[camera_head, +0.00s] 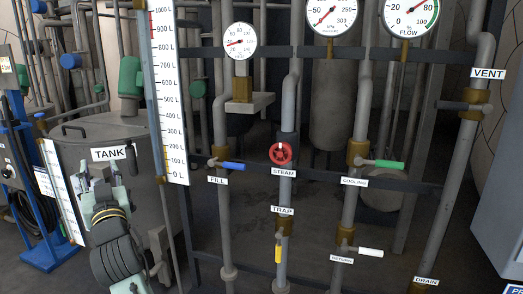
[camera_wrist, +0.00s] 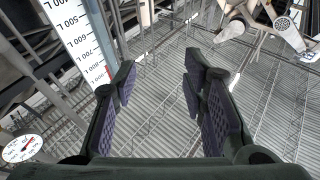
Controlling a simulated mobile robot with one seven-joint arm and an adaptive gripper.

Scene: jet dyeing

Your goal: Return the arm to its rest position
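My arm rises from the bottom left of the head view, in front of the tank, and its dark gripper (camera_head: 95,178) points upward just below the TANK label. In the wrist view my gripper (camera_wrist: 158,88) is open. Its two padded fingers stand well apart with nothing between them. It appears clear of the valves and pipes. The wrist camera looks up towards a corrugated ceiling (camera_wrist: 170,50). Part of my arm is cut off by the lower edge of the head view.
The level scale (camera_head: 168,95) stands right of my arm, and the tank (camera_head: 105,130) is behind it. A pipe rack carries the blue FILL handle (camera_head: 230,166), red STEAM wheel (camera_head: 281,153) and green COOLING handle (camera_head: 389,164). A blue stand (camera_head: 40,250) is left, a grey cabinet (camera_head: 500,190) right.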

